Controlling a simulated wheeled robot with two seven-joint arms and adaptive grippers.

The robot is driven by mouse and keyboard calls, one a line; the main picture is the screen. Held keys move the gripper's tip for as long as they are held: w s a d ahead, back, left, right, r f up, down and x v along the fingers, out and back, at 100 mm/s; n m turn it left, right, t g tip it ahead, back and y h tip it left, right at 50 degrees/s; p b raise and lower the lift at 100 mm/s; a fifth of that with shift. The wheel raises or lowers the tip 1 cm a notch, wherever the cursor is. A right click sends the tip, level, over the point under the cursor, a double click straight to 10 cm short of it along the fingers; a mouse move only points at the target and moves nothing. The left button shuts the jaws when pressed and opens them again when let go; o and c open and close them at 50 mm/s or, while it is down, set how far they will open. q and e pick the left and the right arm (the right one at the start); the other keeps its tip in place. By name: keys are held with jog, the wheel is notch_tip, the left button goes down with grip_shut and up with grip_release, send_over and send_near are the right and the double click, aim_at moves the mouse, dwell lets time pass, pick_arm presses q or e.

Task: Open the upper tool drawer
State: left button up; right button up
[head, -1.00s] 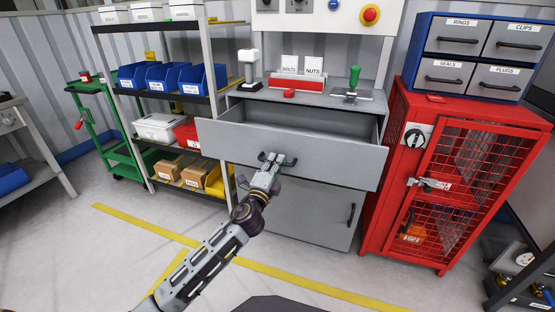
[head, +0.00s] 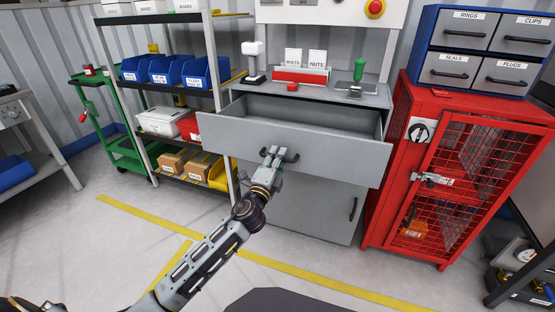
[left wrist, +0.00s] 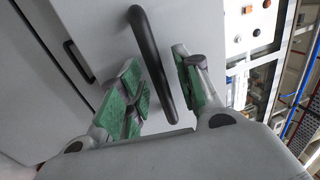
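The upper tool drawer (head: 225,134) is a wide grey drawer in the grey workbench cabinet. It stands pulled out, and its empty-looking inside shows from above. Its dark bar handle (head: 291,157) is on the middle of the front and is partly hidden by my left gripper (head: 270,158). In the left wrist view the handle (left wrist: 152,52) runs between the green-padded fingers of my left gripper (left wrist: 163,85). The fingers are apart, one on each side of the bar, with a visible gap on the right finger's side. My right gripper is not in view.
Below the drawer is a closed grey door (head: 318,208) with a vertical handle. A red mesh cabinet (head: 455,185) stands close on the right, and a shelf rack (head: 217,110) with bins on the left. The floor in front is clear, with yellow lines.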

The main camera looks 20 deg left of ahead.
pick_arm(q)
jog(key=s+f, duration=0.2)
jog(key=s, duration=0.9)
jog(key=shift+s+a+f, duration=0.2)
jog(key=shift+s, duration=0.15)
dwell(0.7)
jog(key=shift+a, duration=0.1)
dwell(0.5)
